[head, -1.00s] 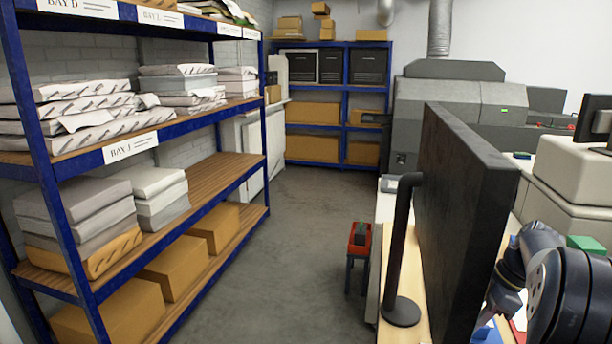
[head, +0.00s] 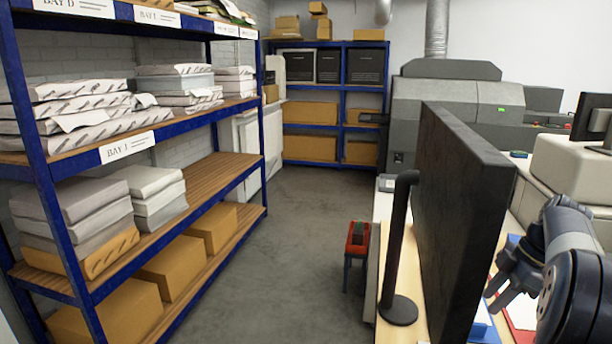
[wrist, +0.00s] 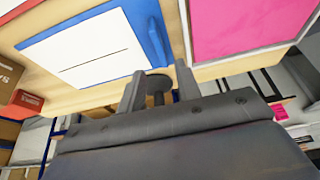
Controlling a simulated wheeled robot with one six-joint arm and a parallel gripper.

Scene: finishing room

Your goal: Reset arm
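My gripper (head: 496,293) is at the lower right of the head view, just right of the dark panel and above the light wood worktop. In the wrist view my gripper (wrist: 160,88) has its two fingers apart. No object is clearly held between them; a small dark round shape shows behind the gap, and I cannot tell what it is. A blue board with a white sheet (wrist: 90,48) lies on the worktop in the wrist view, beyond the fingers. A pink sheet in a pale frame (wrist: 238,25) lies to its right.
The dark upright panel (head: 455,220) on a black stand (head: 399,310) stands close left of my arm. A blue shelf rack (head: 180,210) with paper stacks and boxes lines the left. A small red-topped stand (head: 357,240) is by the worktop. The grey aisle floor (head: 290,250) is clear.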

